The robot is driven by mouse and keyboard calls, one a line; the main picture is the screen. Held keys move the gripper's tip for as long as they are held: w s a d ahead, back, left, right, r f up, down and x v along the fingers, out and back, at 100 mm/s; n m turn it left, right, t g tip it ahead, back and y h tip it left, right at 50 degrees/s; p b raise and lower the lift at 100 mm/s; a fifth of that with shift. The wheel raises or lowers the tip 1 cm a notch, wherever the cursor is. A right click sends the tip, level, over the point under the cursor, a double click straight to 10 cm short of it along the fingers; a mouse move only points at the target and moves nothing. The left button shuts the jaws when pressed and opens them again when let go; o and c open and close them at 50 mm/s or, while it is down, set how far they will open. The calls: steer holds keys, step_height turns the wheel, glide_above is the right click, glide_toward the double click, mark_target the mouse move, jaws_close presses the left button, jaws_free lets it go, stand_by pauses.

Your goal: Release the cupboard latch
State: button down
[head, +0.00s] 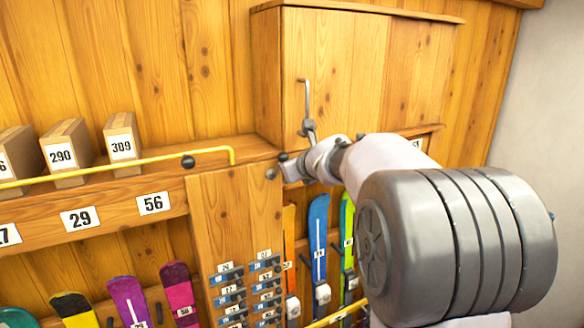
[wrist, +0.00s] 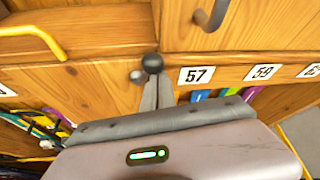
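The wooden cupboard (head: 335,75) hangs at the top centre of the head view, its doors closed. A grey metal handle (head: 306,97) stands upright on its front; it also shows in the wrist view (wrist: 211,14). A black ball knob (head: 283,157) sits at the ledge below the cupboard, with a smaller grey knob (head: 271,173) beside it. I cannot tell which part is the latch. My gripper (wrist: 157,82) has its fingers close together, their tips right at the black ball (wrist: 153,63). I cannot tell whether they touch it. Nothing shows held between them.
Colourful boards (head: 318,240) stand under the cupboard. My arm hides the right side.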

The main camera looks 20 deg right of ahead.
steer(key=shift+r, duration=0.1)
stand_by(0.4)
step_height(320, 180, down, 4)
steer(key=d+b, duration=0.2)
steer(key=b, duration=0.2)
steer(key=a+v, duration=0.1)
steer(key=v, duration=0.9)
steer(key=shift+s, duration=0.2)
steer(key=shift+a, duration=0.1)
